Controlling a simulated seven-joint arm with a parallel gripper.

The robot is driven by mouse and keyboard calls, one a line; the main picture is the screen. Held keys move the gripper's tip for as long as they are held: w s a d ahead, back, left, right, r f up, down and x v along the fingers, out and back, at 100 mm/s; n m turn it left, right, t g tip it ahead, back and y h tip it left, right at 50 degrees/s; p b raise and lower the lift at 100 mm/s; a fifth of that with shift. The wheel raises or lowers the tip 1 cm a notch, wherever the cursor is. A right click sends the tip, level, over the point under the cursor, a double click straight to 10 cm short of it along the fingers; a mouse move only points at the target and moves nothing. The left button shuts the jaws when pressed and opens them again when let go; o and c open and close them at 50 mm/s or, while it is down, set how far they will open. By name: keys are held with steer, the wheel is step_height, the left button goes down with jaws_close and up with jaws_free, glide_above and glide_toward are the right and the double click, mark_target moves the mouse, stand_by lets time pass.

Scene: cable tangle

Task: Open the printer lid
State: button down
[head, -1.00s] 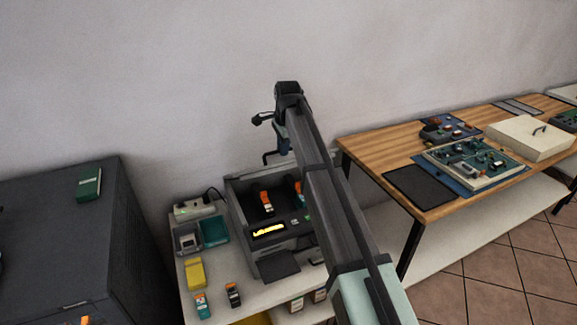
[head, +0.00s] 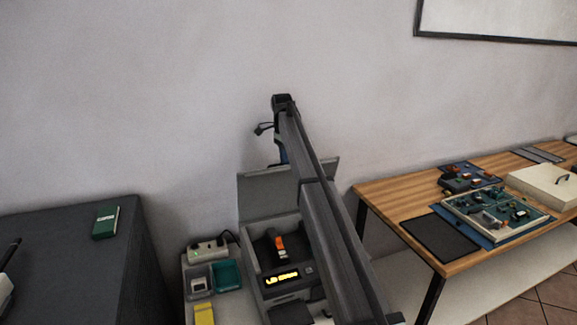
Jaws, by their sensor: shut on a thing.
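The grey printer (head: 300,283) stands on the white table, its top open and its inside showing. Its lid (head: 262,198) stands raised at the back, broad face toward me. An orange and black cartridge (head: 279,243) sits inside. The small display (head: 283,278) is lit yellow; its text is too blurred to read surely. My gripper (head: 282,160) is at the lid's top edge, shut on the lid; its fingertips are small and partly hidden by my arm. My arm also covers the right part of the lid and printer.
A power strip (head: 207,247), a teal tray (head: 228,277) and a yellow box (head: 204,313) lie left of the printer. A dark cabinet (head: 70,260) stands at left, a wooden bench (head: 390,190) at right. The wall (head: 180,90) is behind.

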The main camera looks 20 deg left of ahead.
steer(key=shift+w+a+f, duration=0.25)
steer(key=shift+a+f, duration=0.05)
steer(key=shift+f, duration=0.05)
steer(key=c, duration=1.5)
jaws_free()
steer(key=shift+f, duration=0.1)
steer(key=o, duration=0.3)
steer(key=shift+r, duration=0.25)
steer(key=shift+o, duration=0.2)
